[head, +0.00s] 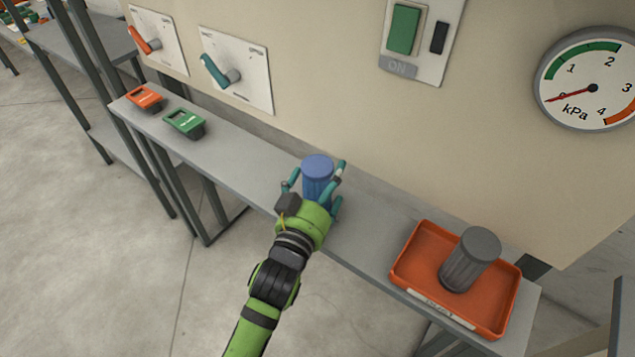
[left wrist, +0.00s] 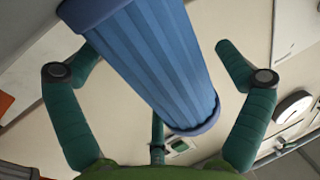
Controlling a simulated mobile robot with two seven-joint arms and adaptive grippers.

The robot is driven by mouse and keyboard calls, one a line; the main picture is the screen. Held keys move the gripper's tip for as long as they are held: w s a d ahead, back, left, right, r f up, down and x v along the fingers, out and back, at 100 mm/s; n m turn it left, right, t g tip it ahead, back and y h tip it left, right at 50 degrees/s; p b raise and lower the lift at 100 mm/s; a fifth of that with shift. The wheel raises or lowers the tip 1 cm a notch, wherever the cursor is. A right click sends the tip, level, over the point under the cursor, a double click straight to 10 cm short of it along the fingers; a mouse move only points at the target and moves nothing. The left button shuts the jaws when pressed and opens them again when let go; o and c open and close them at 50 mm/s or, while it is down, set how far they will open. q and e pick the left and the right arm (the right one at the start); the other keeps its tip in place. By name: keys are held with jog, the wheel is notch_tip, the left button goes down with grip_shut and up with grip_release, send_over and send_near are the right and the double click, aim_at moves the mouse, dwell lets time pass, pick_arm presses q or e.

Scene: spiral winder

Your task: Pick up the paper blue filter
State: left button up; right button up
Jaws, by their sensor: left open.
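The blue pleated paper filter (head: 318,172) stands upright on the narrow grey shelf in the head view. My left gripper (head: 318,182) is open around it, with teal fingers on either side. In the left wrist view the filter (left wrist: 158,65) fills the space between the spread fingers of the gripper (left wrist: 155,85). Gaps show between the filter and the two side fingers there. The filter's lower part is hidden behind my gripper in the head view. My right gripper is not in view.
An orange tray (head: 409,262) holding a grey pleated filter (head: 471,259) sits at the shelf's right end. Orange (head: 145,97) and green (head: 184,122) small boxes sit toward the left. The panel wall stands close behind the shelf (head: 246,172).

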pick_arm(q)
jog(key=c, duration=1.2)
jog(key=shift+r, duration=0.1)
